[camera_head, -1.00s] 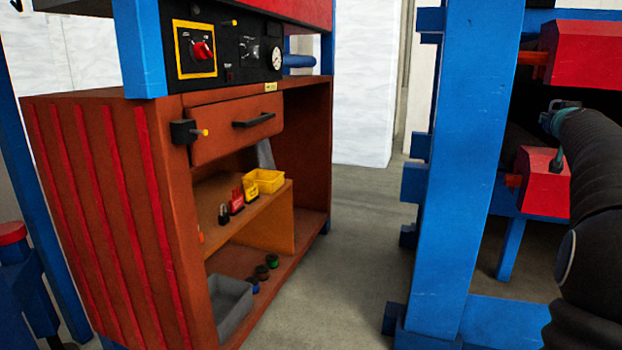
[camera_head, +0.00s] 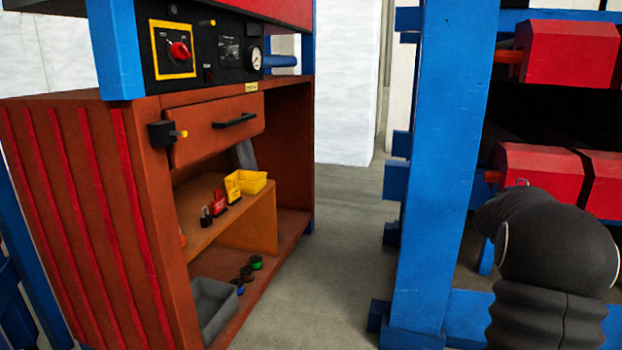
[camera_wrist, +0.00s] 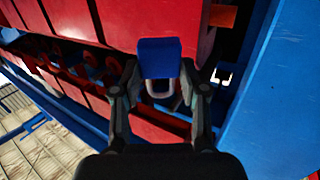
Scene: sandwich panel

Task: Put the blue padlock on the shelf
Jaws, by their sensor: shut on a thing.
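The blue padlock (camera_wrist: 159,57) is between the fingertips of my gripper (camera_wrist: 158,88) in the wrist view, its pale shackle pointing back toward the palm. The gripper is shut on it and holds it in the air before red and blue machinery. In the head view my dark arm is at the right, and the gripper and padlock are hidden there. The shelf (camera_head: 198,191) is the brown board inside the orange cabinet at the left. Several small padlocks stand on it, among them a black one (camera_head: 206,216) and a red one (camera_head: 218,199).
A yellow bin (camera_head: 250,182) sits at the shelf's far end. A grey bin (camera_head: 214,306) and several round items stand on the cabinet floor below. A blue post (camera_head: 438,170) stands between cabinet and arm, with red blocks (camera_head: 570,52) behind it. The floor (camera_head: 335,250) between is clear.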

